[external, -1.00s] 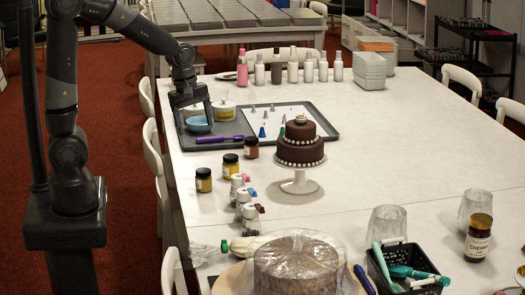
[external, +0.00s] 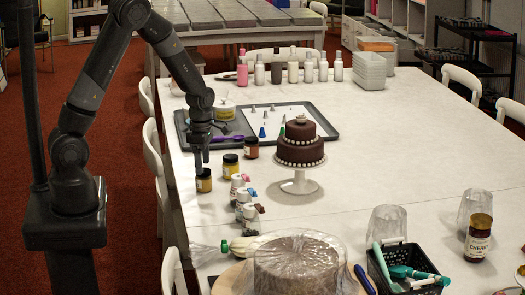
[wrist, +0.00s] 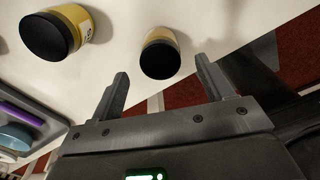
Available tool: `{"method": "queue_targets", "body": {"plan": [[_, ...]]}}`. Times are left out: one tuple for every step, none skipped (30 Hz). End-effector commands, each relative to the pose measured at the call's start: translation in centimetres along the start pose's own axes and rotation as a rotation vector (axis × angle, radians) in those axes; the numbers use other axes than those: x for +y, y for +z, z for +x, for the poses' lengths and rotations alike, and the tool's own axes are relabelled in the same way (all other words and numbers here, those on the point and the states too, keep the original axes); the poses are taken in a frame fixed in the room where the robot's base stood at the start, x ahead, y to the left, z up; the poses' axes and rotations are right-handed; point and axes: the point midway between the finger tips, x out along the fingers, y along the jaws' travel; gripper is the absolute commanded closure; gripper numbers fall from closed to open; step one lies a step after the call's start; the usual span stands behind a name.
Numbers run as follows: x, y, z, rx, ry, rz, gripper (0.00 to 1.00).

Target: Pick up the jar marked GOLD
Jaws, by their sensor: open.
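No marking GOLD can be read on any jar. A yellow jar with a black lid (external: 203,184) stands at the table's left edge. It also shows in the wrist view (wrist: 161,55), just beyond and between my fingertips. A second yellow jar with a black lid (external: 231,166) stands to its right and farther back, and shows at upper left in the wrist view (wrist: 58,33). A brown-red jar with a dark lid (external: 251,149) stands behind that. My gripper (external: 199,164) points down above the first yellow jar, open and empty.
Small bottles with coloured caps (external: 243,196) stand in front of the jars. A chocolate cake on a white stand (external: 299,187) is to the right. A grey tray (external: 330,133) lies behind. The table's middle right is clear.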

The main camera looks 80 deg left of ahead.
Motion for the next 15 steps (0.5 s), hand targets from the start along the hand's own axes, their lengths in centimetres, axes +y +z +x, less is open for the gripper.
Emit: {"method": "queue_targets", "body": {"plan": [[0.0,0.0,0.3,0.000,-0.001,-0.001,0.27],[0.0,0.0,0.4,0.000,-0.001,-0.001,0.27],[0.0,-0.1,0.8,0.001,-0.001,-0.001,0.27],[0.0,0.0,1.1,0.001,-0.001,-0.001,0.27],[0.0,0.0,1.5,0.001,-0.002,-0.001,0.27],[-0.1,0.0,2.1,0.002,-0.003,-0.001,0.27],[-0.1,0.0,2.6,0.002,-0.002,-0.001,0.27],[-0.1,0.1,3.0,0.002,-0.003,-0.001,0.27],[-0.1,0.1,3.6,0.002,-0.003,-0.001,0.27],[-0.1,0.1,4.0,0.002,-0.002,-0.001,0.27],[-0.1,0.1,4.4,0.002,-0.002,-0.001,0.27],[-0.1,0.1,4.8,0.002,-0.002,0.000,0.27],[-0.1,0.1,5.0,0.001,-0.001,0.000,0.27],[-0.1,0.1,5.2,0.000,-0.001,0.000,0.27],[-0.1,0.2,5.3,0.000,0.000,0.000,0.27]]}}
